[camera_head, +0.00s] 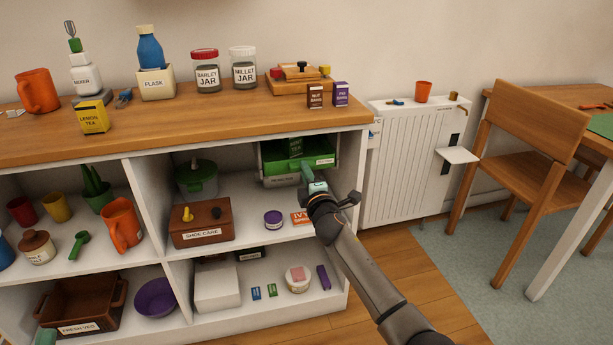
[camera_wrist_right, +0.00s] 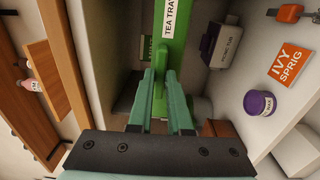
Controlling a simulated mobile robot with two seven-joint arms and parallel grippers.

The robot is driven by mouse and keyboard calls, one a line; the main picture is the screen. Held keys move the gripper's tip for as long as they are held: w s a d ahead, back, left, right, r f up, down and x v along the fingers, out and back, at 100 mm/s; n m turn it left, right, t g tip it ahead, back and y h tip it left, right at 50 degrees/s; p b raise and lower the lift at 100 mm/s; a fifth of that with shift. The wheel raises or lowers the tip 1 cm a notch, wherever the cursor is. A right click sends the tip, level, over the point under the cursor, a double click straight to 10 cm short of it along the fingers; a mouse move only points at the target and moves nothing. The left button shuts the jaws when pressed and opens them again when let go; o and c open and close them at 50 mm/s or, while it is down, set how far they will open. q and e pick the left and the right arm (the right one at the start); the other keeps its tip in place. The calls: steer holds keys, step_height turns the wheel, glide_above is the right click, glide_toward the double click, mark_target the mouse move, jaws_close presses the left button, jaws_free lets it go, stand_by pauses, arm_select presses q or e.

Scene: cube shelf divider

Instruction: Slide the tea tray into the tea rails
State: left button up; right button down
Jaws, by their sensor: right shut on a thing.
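The green tea tray (camera_head: 273,160) is in the upper right cubby, just under the shelf top, with its labelled front facing out. It also shows in the wrist view (camera_wrist_right: 180,50), where the label begins "TEA TRA". My right gripper (camera_head: 308,172) is at the tray's front; its two teal fingers (camera_wrist_right: 160,85) are shut on a green part of it. The tea rails are mostly hidden by the tray, so I cannot tell how far it sits in them. A teal tip at the lower left edge of the head view may be my left gripper (camera_head: 45,338).
The white cubby divider (camera_head: 150,205) stands left. A radiator (camera_head: 408,165) and chair (camera_head: 535,150) are right. Wooden floor lies open in front.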

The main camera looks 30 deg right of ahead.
steer(key=shift+w+r, duration=0.1)
steer(key=shift+w, duration=0.15)
steer(key=c, duration=1)
jaws_free()
steer(key=shift+o, duration=1.2)
steer(key=shift+s, duration=0.15)
steer(key=p+v, duration=0.2)
steer(key=v, duration=0.3)
steer(key=shift+s+p, duration=0.35)
steer(key=shift+s, duration=0.05)
steer(key=shift+a, duration=0.1)
